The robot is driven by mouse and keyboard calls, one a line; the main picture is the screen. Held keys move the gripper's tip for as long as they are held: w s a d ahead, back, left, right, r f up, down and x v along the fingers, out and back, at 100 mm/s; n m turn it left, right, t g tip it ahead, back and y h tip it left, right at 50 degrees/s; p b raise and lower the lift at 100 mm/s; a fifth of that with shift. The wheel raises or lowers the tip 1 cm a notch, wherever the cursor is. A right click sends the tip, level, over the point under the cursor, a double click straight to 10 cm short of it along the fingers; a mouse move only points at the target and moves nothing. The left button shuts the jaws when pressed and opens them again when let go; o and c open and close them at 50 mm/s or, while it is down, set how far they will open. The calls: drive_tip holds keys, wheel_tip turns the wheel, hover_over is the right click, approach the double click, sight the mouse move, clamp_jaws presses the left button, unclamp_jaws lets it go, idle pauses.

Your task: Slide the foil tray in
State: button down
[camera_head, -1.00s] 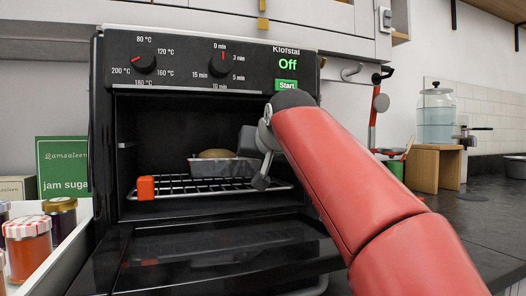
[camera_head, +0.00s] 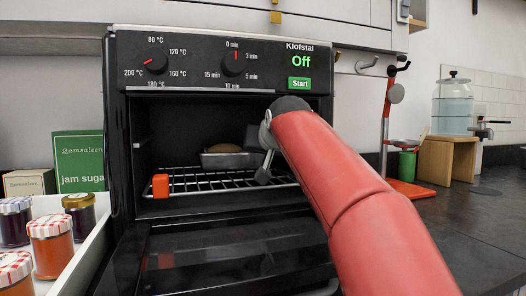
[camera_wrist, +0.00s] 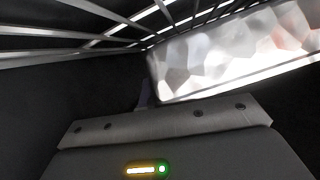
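The foil tray (camera_head: 226,161), a shallow silver pan with a brown loaf (camera_head: 224,147) in it, sits on the wire rack (camera_head: 205,186) inside the open oven, toward the back. My gripper (camera_wrist: 148,98) is inside the oven at the tray's right side, mostly hidden behind my red arm in the head view. In the wrist view the tray's crinkled foil side (camera_wrist: 235,55) is close beyond the gripper. Whether they touch is unclear. The fingers are too dark and hidden to show open or shut.
The oven door (camera_head: 215,255) is folded down in front. An orange block (camera_head: 160,186) sits at the rack's front left. Jam jars (camera_head: 50,245) stand in a white tray at left. A glass dispenser (camera_head: 452,105) stands on a wooden stand at right. The right counter is mostly clear.

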drive_tip(key=shift+f+b, duration=0.8)
drive_tip(key=shift+f, duration=0.15)
drive_tip(key=c, duration=1.6)
unclamp_jaws()
drive_tip(key=shift+s, duration=0.1)
drive_tip(key=v, duration=0.7)
drive_tip(key=shift+s+r+b, duration=0.2)
drive_tip(key=shift+s+b, duration=0.1)
drive_tip(key=shift+d, duration=0.1)
